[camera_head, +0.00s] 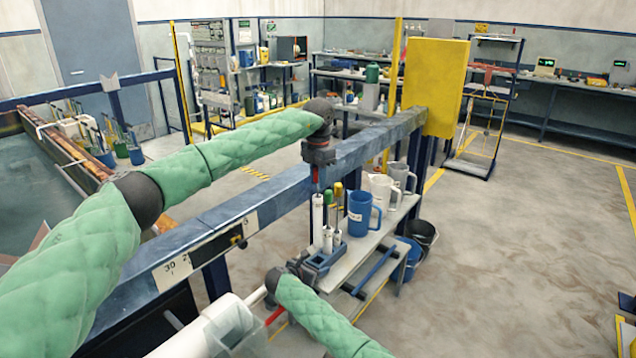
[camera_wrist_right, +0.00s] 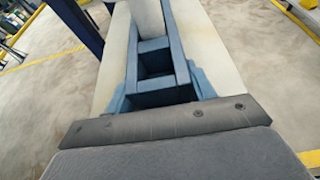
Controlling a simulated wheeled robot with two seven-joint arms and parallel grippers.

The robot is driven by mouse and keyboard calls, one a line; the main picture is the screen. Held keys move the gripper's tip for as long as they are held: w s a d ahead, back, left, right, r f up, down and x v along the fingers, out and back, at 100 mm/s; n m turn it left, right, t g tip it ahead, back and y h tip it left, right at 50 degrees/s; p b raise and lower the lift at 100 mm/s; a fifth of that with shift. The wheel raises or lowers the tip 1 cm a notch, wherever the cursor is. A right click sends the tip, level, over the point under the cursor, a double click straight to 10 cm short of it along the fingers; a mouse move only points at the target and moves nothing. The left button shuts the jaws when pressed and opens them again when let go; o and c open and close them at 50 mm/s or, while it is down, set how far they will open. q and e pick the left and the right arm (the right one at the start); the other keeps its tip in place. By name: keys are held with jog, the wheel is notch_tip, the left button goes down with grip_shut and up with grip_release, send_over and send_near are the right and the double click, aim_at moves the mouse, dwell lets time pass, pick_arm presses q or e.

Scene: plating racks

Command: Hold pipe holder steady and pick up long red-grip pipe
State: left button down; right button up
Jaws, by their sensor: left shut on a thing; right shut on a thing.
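The blue pipe holder (camera_head: 324,262) stands on a light shelf beside the long rail. My right gripper (camera_head: 302,264) is shut on its near left side. In the right wrist view the holder (camera_wrist_right: 152,98) shows an empty square slot in front of a white pipe. The long red-grip pipe (camera_head: 317,212) is white and upright over the holder. My left gripper (camera_head: 317,168) is shut on its red grip from above. Whether its lower end is still in a slot is unclear. A green-grip pipe (camera_head: 328,238) and a yellow-grip pipe (camera_head: 338,237) stand close to its right.
A blue jug (camera_head: 361,214) stands just behind the holder, with white jugs (camera_head: 383,191) beyond. The blue rail (camera_head: 240,205) runs past on the left. Dark and blue buckets (camera_head: 421,235) sit beyond the shelf. The floor on the right is clear.

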jog(key=o, duration=1.1)
jog(key=shift+o, duration=0.2)
jog(key=shift+s+a, duration=0.1)
